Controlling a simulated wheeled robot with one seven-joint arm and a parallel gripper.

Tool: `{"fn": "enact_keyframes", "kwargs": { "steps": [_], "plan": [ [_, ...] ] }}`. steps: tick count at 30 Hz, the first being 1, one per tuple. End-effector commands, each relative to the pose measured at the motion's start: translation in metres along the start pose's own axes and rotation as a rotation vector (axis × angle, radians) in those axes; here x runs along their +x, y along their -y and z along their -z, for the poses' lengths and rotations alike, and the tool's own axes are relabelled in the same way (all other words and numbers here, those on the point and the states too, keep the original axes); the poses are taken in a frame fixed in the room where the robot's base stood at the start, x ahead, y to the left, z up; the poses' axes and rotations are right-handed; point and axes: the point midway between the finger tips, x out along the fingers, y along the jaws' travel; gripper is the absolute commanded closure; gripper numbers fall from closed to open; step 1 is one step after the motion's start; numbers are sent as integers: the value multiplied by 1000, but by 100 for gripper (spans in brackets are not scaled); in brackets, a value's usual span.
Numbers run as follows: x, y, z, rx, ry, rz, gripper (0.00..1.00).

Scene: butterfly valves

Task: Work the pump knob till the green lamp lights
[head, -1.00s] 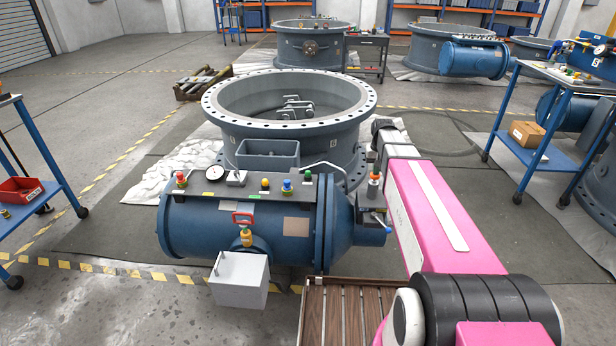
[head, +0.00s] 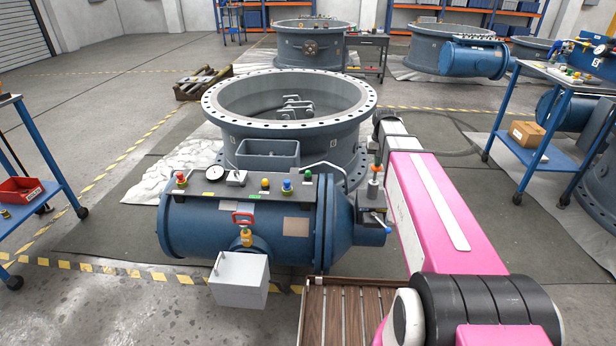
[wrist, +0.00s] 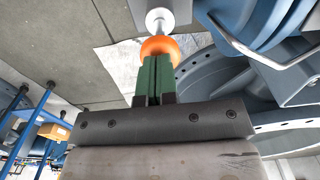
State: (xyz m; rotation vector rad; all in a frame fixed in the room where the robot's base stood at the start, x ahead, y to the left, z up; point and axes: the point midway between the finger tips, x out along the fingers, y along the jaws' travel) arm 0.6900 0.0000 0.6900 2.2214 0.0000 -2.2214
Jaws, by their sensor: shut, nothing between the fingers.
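The knob is not between the fingers. The green lamp (head: 307,175) stands on the top plate and looks dark green; I cannot tell for sure whether it is lit.
The plate also carries a red button (head: 180,177), a gauge (head: 214,172), a yellow button (head: 265,184) and a blue button (head: 287,186). A bent handle (head: 326,167) is close left of the knob. The large valve ring (head: 288,95) stands behind. A white box (head: 239,279) hangs in front.

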Motion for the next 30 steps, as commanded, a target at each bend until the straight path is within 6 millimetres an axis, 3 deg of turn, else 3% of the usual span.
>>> {"fn": "enact_keyframes", "kwargs": {
  "steps": [10, 30],
  "plan": [
    [2, 0, 0, 0, 0, 0, 100],
    [31, 0, 0, 0, 1, 0, 100]
  ]
}}
